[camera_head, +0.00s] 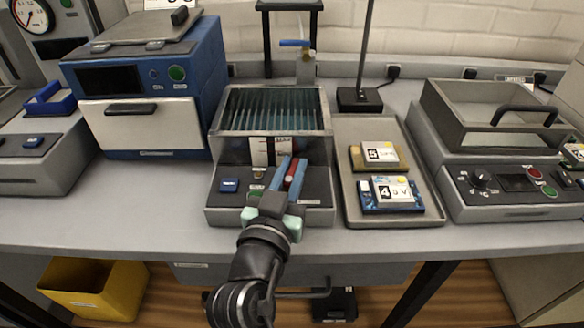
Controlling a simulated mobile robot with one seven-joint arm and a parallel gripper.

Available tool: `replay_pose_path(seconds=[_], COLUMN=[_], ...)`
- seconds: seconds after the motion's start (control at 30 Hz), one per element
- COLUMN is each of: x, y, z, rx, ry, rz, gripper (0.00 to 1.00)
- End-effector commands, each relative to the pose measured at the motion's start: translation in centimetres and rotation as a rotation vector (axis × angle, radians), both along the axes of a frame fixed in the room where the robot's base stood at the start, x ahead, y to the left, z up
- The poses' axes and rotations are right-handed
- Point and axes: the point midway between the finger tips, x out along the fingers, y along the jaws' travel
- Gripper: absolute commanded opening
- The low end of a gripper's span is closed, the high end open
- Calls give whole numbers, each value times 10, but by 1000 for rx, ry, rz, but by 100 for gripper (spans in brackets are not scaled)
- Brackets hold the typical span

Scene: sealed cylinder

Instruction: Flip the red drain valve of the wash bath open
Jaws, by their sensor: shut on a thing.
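The wash bath (325,122) stands at the middle of the bench, an open metal tank with a ribbed inside and a grey control panel at its front. The red drain valve (292,172) shows as a small red handle at the bath's front, between the fingers of my gripper (288,175). My gripper has blue fingers and reaches in from the bottom of the picture. It is shut on the red handle. The fingers hide part of the valve and of the panel, so the valve's exact angle is hard to tell.
A tap with a blue lever (295,43) stands behind the bath. A metal tray (432,203) with labelled boards 5 and 4 lies to its right. A blue oven (205,60) stands left, and a lidded machine (520,175) stands right. A yellow bin (95,298) is below the bench.

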Motion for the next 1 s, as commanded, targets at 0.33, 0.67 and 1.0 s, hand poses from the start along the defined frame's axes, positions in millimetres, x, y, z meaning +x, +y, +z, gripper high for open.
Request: replay_pose_path(seconds=[0.33,0.67,1.0], x=[1,3,1], y=[5,12,10], z=[5,5,2], rx=[-2,-4,1], ry=[11,12,1], rz=[159,248,274], gripper=[0,0,0])
